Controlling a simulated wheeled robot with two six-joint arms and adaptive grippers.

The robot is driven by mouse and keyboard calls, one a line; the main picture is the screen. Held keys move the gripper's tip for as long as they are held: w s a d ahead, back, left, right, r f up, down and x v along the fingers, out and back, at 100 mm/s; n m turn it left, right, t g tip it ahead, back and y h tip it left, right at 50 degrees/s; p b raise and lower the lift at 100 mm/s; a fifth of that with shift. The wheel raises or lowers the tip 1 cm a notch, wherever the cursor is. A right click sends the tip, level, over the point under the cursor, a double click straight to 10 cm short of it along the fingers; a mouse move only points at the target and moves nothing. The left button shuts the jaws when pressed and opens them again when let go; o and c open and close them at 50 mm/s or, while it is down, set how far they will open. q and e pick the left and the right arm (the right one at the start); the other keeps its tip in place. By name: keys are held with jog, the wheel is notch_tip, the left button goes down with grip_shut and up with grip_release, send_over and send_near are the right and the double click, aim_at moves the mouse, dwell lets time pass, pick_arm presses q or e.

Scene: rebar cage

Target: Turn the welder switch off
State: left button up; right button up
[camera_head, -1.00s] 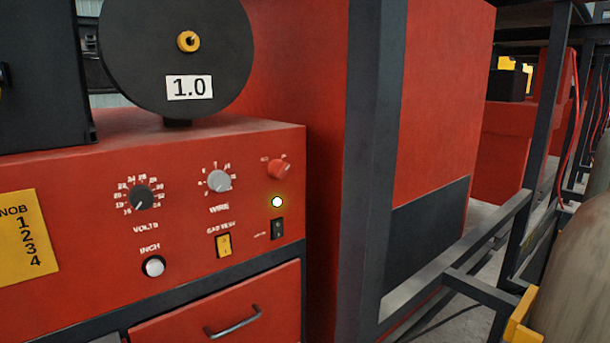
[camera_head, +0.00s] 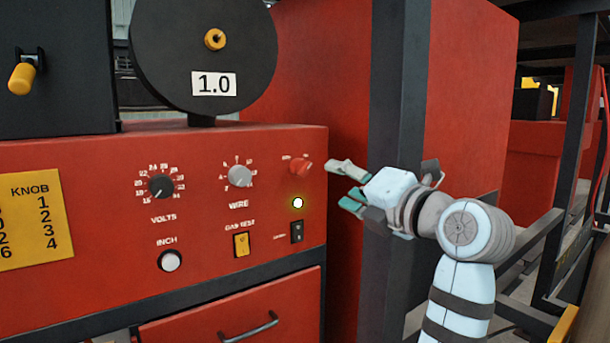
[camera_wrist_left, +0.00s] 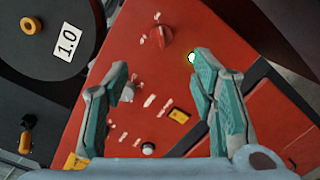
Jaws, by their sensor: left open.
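The red welder panel (camera_head: 100,230) carries a red rotary knob (camera_head: 301,167) at its upper right, its tip angled up to the right. A lit lamp (camera_head: 298,203) glows below it, and a small black rocker switch (camera_head: 297,231) is below the lamp. My left gripper (camera_head: 342,185) is open and empty, just right of the knob and lamp, with its fingers facing the panel. In the left wrist view the red knob (camera_wrist_left: 160,37) lies ahead, beyond the open fingers (camera_wrist_left: 160,65), with no visible contact. The right finger partly overlaps the lamp. My right gripper is not in view.
The panel also has a black volts knob (camera_head: 161,186), a grey wire knob (camera_head: 239,176), a yellow gas-test switch (camera_head: 241,244) and a white inch button (camera_head: 171,261). A black reel (camera_head: 205,40) stands above. A dark upright post (camera_head: 400,90) is right behind my left gripper.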

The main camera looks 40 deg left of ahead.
aim_at(306, 170)
pick_arm(q)
jog(key=p+x, duration=0.2)
jog(key=x, duration=1.2)
jog(key=shift+a, duration=0.1)
jog(key=shift+w, duration=0.1)
jog(key=shift+f, duration=0.1)
jog(key=c, duration=1.1)
jog(key=shift+c, duration=0.2)
